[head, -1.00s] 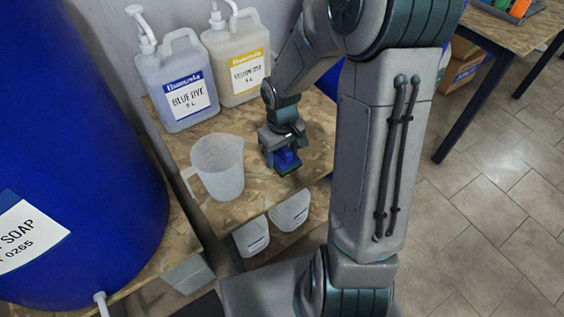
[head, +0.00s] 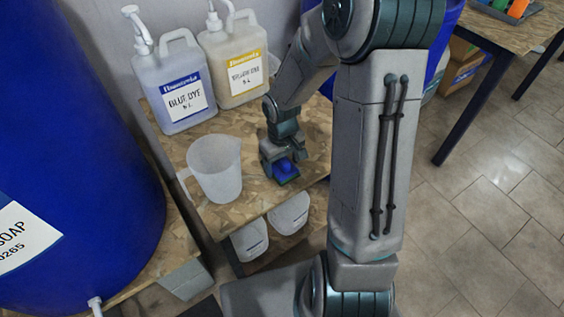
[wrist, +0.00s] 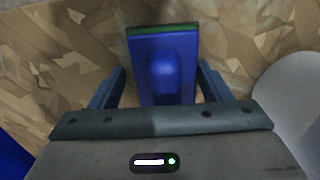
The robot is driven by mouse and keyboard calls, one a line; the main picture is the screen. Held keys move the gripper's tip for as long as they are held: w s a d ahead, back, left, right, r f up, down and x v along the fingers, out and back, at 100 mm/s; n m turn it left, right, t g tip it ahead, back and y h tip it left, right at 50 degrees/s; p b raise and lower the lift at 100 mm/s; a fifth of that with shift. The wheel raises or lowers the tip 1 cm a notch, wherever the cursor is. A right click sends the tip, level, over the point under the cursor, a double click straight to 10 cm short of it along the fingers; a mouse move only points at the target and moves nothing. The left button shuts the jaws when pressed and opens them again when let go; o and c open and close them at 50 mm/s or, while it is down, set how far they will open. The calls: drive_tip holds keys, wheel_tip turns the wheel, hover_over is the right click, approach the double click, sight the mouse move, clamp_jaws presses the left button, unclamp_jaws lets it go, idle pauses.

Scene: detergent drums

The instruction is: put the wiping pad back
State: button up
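The wiping pad (head: 285,171) is blue with a thin green layer along its edge. It is at the right part of the wooden shelf top, to the right of the clear jug, and appears to rest on the board. In the wrist view the pad (wrist: 165,75) has a raised blue grip in its middle. My gripper (wrist: 163,68) is open, with one finger on each side of the pad and gaps between the fingers and the grip. In the head view my gripper (head: 282,160) is low over the pad and hides part of it.
The translucent jug (head: 215,170) stands close left of my gripper. The blue dye jug (head: 178,85) and the yellow dye jug (head: 236,65) stand behind. A big blue drum (head: 75,130) is at left.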

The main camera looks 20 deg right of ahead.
drive_tip(key=shift+s+a+f, duration=0.35)
drive_tip(key=shift+a+f, duration=0.1)
drive_tip(key=shift+a, duration=0.05)
drive_tip(key=shift+r, duration=0.1)
drive_tip(key=r+p, duration=0.1)
drive_tip(key=r, duration=0.3)
drive_tip(key=r+p, duration=0.1)
drive_tip(key=r, duration=0.3)
drive_tip(key=r+p, duration=0.2)
drive_tip(key=r, duration=0.3)
drive_tip(key=shift+w+d, duration=0.15)
drive_tip(key=shift+w, duration=0.15)
drive_tip(key=s+r+m+t, duration=0.1)
drive_tip(key=s+r, duration=0.3)
drive_tip(key=s, duration=0.3)
drive_tip(key=s+r+m, duration=0.2)
drive_tip(key=s+r, duration=0.2)
drive_tip(key=s, duration=0.2)
drive_tip(key=shift+s+d+r+m+t, duration=0.15)
drive_tip(key=shift+s+r+m+t, duration=0.15)
drive_tip(key=shift+s+r+t, duration=0.1)
idle(0.6)
